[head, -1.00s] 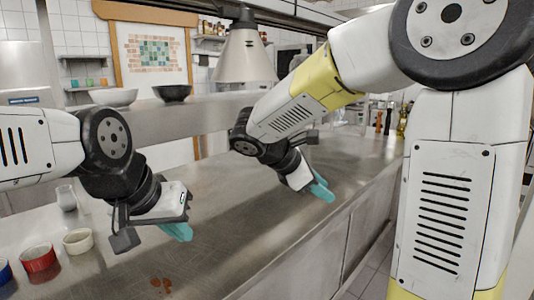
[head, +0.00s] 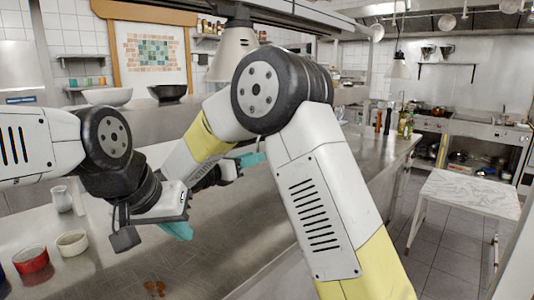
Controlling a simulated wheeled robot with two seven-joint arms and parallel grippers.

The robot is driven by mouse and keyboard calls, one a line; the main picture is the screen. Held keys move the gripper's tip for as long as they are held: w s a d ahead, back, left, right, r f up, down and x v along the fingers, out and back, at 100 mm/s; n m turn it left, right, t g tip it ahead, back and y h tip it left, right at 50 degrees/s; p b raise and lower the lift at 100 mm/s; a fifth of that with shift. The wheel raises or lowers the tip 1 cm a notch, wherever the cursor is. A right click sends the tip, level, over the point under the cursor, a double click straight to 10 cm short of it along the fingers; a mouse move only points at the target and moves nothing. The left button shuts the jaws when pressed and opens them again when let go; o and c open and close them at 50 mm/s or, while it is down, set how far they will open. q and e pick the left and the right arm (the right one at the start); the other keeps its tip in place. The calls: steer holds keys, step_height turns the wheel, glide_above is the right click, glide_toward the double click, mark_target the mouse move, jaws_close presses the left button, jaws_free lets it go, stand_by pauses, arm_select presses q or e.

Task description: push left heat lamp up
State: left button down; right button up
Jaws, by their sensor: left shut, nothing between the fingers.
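The left heat lamp (head: 229,58) is a pale cone-shaped shade hanging over the back of the steel counter. My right arm's elbow hides its right side. A second, smaller lamp (head: 398,68) hangs further back on the right. My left gripper (head: 178,231), with teal fingers, is shut and empty, low over the counter at left, below the lamp. My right gripper (head: 250,160) is under the lamp, well below its rim. It is partly behind my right arm, and I cannot tell whether its fingers are apart.
The steel counter (head: 200,260) holds a red ramekin (head: 31,262), a cream ramekin (head: 73,243) and a small jug (head: 62,198) at left. Bowls (head: 167,92) stand on the raised shelf behind. Bottles (head: 405,123) stand at the counter's far end. A marble-topped table (head: 470,192) stands right.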

steer(key=x, duration=0.7)
steer(key=shift+s, duration=0.1)
jaws_close()
steer(key=shift+a, duration=0.1)
stand_by(1.1)
